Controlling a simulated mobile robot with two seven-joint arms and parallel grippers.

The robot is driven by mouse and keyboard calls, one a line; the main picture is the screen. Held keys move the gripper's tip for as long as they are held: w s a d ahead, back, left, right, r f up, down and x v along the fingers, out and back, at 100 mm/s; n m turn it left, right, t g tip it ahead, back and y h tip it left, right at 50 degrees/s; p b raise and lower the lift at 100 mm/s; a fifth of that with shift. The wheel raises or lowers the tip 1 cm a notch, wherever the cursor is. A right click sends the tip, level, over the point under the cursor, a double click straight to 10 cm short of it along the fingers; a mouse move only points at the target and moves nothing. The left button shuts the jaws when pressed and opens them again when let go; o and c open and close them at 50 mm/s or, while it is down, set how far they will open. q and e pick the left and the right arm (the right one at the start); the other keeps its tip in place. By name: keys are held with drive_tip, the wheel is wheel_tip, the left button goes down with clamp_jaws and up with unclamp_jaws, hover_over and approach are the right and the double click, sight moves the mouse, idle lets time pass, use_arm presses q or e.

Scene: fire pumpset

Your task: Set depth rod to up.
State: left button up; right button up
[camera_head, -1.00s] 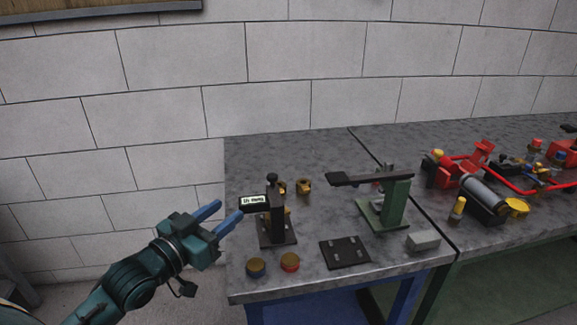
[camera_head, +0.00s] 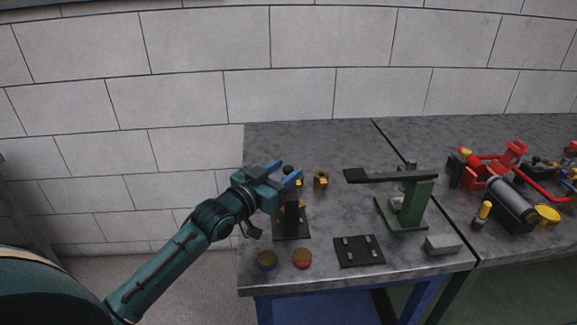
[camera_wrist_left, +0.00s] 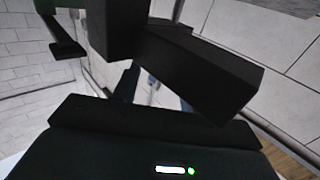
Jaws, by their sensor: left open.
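The dark depth gauge stand (camera_head: 291,222) is upright on its base plate near the left end of the grey workbench. My left gripper (camera_head: 291,168) is at the top of this stand in the head view, its blue fingers apart. The gripper covers the stand's top, so the depth rod and its knob cannot be made out there. In the left wrist view, dark blocks (camera_wrist_left: 195,72) fill the middle close to the camera. I cannot tell which part is the rod or whether a finger touches it. My right gripper is not in view.
A green stand (camera_head: 417,205) with a long dark arm is to the right. A black plate (camera_head: 359,251), a grey block (camera_head: 443,244) and two round caps (camera_head: 302,259) lie near the front edge. Brass fittings (camera_head: 321,179) stand behind. Red pump parts (camera_head: 513,155) lie farther right.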

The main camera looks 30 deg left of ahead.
use_arm(q)
drive_tip(key=shift+x, duration=1.15)
drive_tip(key=shift+c, duration=0.5)
clamp_jaws()
